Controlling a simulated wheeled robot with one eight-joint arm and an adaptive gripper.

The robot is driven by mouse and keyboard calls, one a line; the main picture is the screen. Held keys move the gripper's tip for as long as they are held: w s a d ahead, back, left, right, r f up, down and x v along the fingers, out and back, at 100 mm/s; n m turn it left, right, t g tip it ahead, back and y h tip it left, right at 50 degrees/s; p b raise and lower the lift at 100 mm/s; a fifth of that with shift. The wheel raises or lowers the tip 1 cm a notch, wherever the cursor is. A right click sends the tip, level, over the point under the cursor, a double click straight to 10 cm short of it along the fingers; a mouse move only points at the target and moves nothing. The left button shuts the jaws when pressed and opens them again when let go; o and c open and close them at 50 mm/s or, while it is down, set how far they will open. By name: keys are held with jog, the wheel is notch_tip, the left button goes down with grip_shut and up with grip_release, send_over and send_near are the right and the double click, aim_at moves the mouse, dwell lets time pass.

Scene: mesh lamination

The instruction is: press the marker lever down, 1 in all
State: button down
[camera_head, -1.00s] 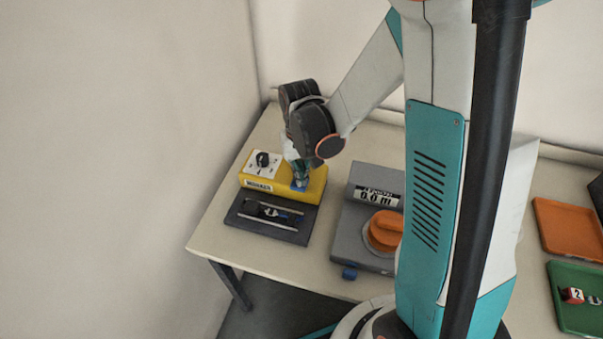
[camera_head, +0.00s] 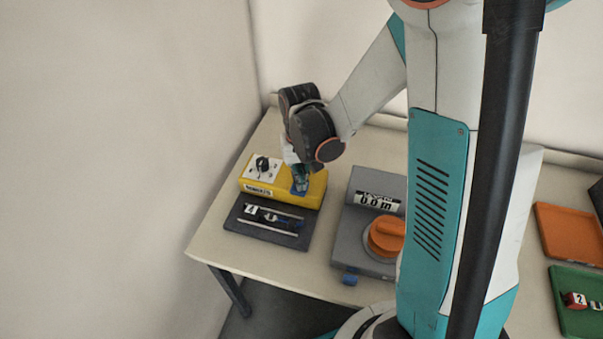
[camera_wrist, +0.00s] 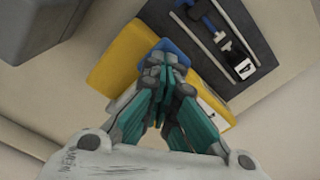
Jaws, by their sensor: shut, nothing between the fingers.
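The yellow marker box (camera_head: 312,196) stands on the table at the left. Its blue lever (camera_head: 298,192) is on the box's right part, mostly hidden by my gripper. My gripper (camera_head: 300,186) is shut and empty, pointing down at the lever. In the wrist view, the fingertips (camera_wrist: 166,62) overlap the blue lever (camera_wrist: 178,47); they look to be on it or just above it. How far down the lever is cannot be told.
A dark plate (camera_head: 245,225) with two rails, a white-faced piece (camera_head: 250,209) and a blue part lies in front of the box. A grey unit with an orange knob (camera_head: 386,237) stands to the right. Farther right are an orange tray (camera_head: 570,232) and a green tray (camera_head: 572,320).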

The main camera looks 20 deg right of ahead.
jog(key=shift+r+p, duration=2.2)
jog(key=shift+r, duration=1.3)
jog(key=s+d+r+n+t+b, duration=0.1)
jog(key=s+r+t+b, duration=0.4)
jog(key=s+r, duration=0.7)
jog(key=shift+s+r+t+b, duration=0.2)
jog(key=shift+s+t+b, duration=0.3)
jog(key=shift+t, duration=0.6)
jog(key=shift+s, duration=0.1)
